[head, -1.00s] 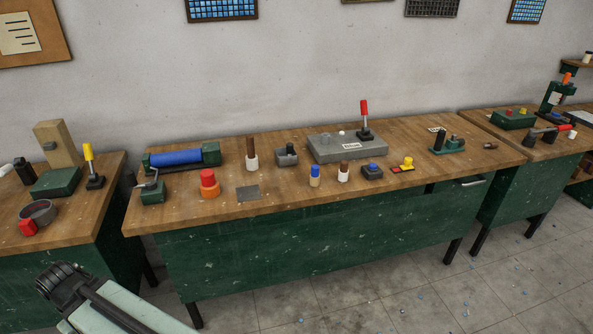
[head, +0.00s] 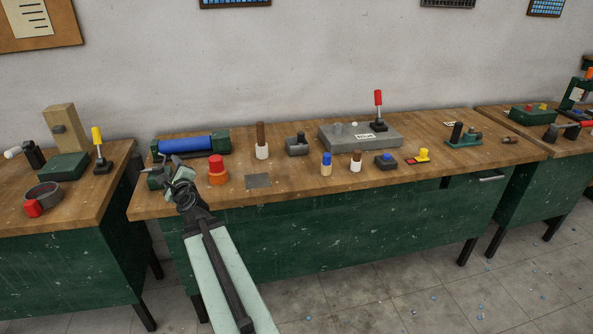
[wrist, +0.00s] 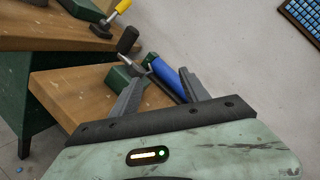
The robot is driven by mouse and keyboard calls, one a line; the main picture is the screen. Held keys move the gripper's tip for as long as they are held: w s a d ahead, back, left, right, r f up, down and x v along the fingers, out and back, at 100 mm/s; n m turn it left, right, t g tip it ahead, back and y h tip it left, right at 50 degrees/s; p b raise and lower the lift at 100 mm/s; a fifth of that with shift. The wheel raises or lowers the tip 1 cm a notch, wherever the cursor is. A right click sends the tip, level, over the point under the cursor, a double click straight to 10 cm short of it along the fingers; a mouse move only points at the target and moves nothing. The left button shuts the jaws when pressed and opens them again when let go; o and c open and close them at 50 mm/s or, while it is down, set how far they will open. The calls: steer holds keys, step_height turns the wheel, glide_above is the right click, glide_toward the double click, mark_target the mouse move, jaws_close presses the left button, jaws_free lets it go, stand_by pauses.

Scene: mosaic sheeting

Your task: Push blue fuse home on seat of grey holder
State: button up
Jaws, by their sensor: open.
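My gripper (head: 180,172) is at the bench's left front corner, far left of the fuse. In the wrist view my gripper (wrist: 160,92) has its fingers spread with nothing between them. The fuse and holder are not in the wrist view.
A red knob on an orange base (head: 217,172) stands just right of my gripper. Behind lies a blue cylinder in a green cradle (head: 186,145). A blue-and-tan peg (head: 326,164) and a brown-and-white peg (head: 356,161) stand left of the holder; a yellow-topped piece (head: 423,155) stands right.

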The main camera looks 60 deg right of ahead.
steer(key=s+d+m+g+h+b, duration=0.1)
steer(key=s+d+m+g+h, duration=0.35)
steer(key=s+d+m, duration=0.6)
steer(key=m+g+h+b, duration=0.4)
steer(key=m+g+h, duration=0.1)
steer(key=m+g, duration=0.65)
glide_toward(326, 158)
steer(key=shift+t, duration=0.5)
steer(key=d, duration=0.4)
steer(key=shift+s, duration=0.1)
steer(key=shift+d, duration=1.2)
steer(key=shift+d+r+p, duration=0.1)
steer(key=shift+d+p, duration=0.25)
steer(key=shift+d, duration=2.4)
jaws_close()
